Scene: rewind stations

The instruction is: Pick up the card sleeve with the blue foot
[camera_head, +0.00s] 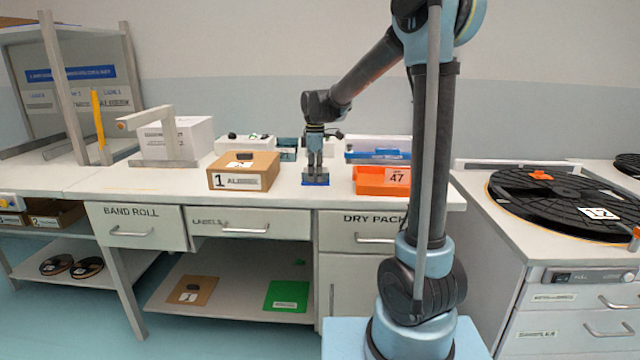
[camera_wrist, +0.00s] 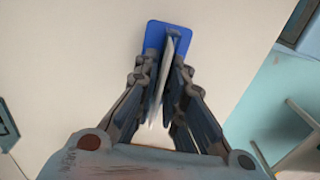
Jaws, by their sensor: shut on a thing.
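The card sleeve shows in the wrist view as a thin pale upright sheet (camera_wrist: 169,65) with a flat blue foot (camera_wrist: 155,35) at its base. In the head view the blue foot (camera_head: 315,182) is at the front part of the white bench top, below my gripper. My gripper (camera_head: 315,172) points straight down over it. In the wrist view my gripper's fingers (camera_wrist: 162,78) are on both sides of the sheet and shut on it. The fingers hide most of the sheet in the head view. I cannot tell whether the foot touches the bench.
A cardboard box marked 1 (camera_head: 243,171) stands left of my gripper, and an orange bin marked 47 (camera_head: 381,181) stands to the right. Behind are a white box (camera_head: 244,142), a teal box (camera_head: 288,150) and a blue-edged clear case (camera_head: 377,148). Bare bench lies around the foot.

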